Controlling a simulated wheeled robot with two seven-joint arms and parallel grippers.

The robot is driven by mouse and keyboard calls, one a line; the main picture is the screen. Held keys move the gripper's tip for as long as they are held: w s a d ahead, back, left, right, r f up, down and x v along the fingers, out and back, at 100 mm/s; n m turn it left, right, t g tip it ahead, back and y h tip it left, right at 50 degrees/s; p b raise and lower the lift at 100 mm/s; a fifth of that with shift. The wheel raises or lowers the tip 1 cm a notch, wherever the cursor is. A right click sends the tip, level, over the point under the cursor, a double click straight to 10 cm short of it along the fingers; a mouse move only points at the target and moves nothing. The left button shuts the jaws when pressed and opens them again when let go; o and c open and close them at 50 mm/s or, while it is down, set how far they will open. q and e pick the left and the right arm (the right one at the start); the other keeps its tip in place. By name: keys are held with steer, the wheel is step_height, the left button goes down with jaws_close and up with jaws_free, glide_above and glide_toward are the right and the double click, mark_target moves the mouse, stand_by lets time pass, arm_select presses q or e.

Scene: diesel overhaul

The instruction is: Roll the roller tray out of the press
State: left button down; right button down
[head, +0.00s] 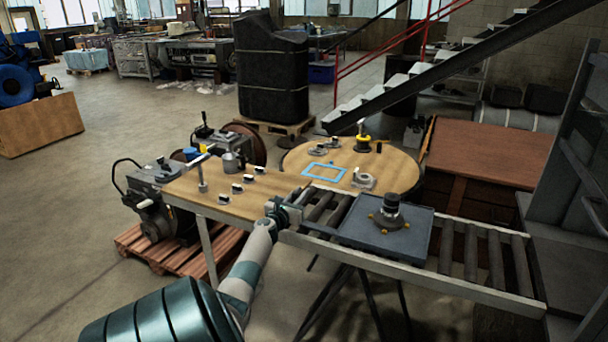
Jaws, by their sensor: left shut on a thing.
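The roller tray (350,235) is a flat dark blue-grey plate with a raised rim. It lies on the roller conveyor (470,255), about midway along it. A dark cylindrical part on a flanged base with brass-coloured feet (391,212) stands upright on the tray. A bar reaches from the tray's left side to my left gripper (290,214). My left gripper is at the conveyor's left end and is shut on the tray's bar; its fingertips are small and partly hidden. The grey press frame (575,190) stands at the right, beyond the conveyor's right end. My right gripper is out of view.
A wooden table (225,195) with several small parts and a mug adjoins the conveyor's left end. A round table (350,160) holding a blue frame (324,171) stands behind. Rollers are bare right of the tray. A reddish-brown wooden crate (490,152) stands behind the conveyor.

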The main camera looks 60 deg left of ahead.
arm_select(q)
steer(key=shift+s+a, duration=0.1)
steer(key=shift+a, duration=0.05)
steer(key=c, duration=1.8)
jaws_free()
steer(key=shift+o, duration=0.8)
steer(key=shift+s+a, duration=0.1)
steer(key=shift+a, duration=0.1)
steer(key=shift+d, duration=0.15)
steer(key=shift+s+d, duration=0.35)
steer(key=shift+s, duration=0.15)
steer(key=p+v, duration=0.1)
steer(key=v, duration=1.5)
steer(key=shift+p, duration=0.4)
steer(key=shift+f, duration=0.1)
